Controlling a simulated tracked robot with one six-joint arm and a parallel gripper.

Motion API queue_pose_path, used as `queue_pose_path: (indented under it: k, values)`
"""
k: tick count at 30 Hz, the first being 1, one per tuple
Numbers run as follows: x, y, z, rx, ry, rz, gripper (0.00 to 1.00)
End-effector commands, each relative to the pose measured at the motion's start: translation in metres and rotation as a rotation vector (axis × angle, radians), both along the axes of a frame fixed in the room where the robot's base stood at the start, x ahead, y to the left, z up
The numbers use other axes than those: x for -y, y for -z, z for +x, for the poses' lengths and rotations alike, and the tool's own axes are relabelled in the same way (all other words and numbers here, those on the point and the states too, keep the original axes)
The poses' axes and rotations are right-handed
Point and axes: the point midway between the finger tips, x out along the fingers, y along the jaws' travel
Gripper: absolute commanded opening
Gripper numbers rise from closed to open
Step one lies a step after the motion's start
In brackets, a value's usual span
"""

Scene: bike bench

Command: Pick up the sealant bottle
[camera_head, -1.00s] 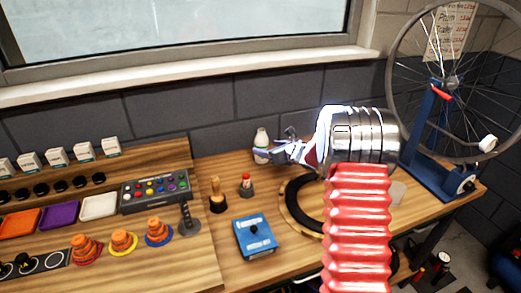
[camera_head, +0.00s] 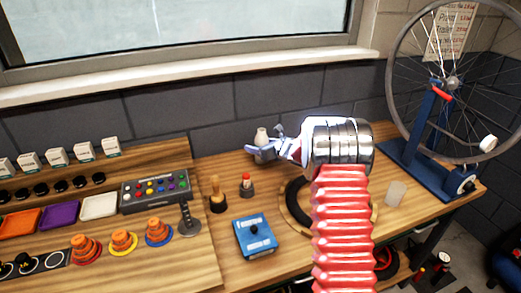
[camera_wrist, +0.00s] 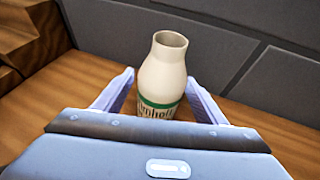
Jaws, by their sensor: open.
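The sealant bottle (camera_wrist: 162,78) is pale cream with a green band and dark lettering, and it stands upright on the wooden bench. In the head view the bottle (camera_head: 262,137) shows near the back wall, its lower part hidden by my gripper (camera_head: 258,152). In the wrist view my gripper (camera_wrist: 158,92) is open, with one finger on each side of the bottle. Gaps show between the bottle and both fingers. The bottle's base is hidden behind the gripper body.
A grey brick wall (camera_head: 290,97) stands close behind the bottle. A wheel on a blue stand (camera_head: 425,130) is at right, near a small translucent cup (camera_head: 396,193).

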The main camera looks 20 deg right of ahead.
Motion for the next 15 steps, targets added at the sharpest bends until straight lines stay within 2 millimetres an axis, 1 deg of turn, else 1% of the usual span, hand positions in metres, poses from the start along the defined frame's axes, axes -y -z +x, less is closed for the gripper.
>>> queue_pose_path:
  k: [1, 3, 6, 15]
  values:
    - [-0.003, 0.004, 0.007, -0.001, -0.001, 0.000, 0.65]
    - [-0.004, 0.006, 0.013, -0.001, -0.001, 0.000, 0.65]
    - [-0.005, 0.008, 0.020, 0.000, 0.000, 0.000, 0.65]
    - [-0.006, 0.009, 0.022, 0.000, 0.000, 0.000, 0.65]
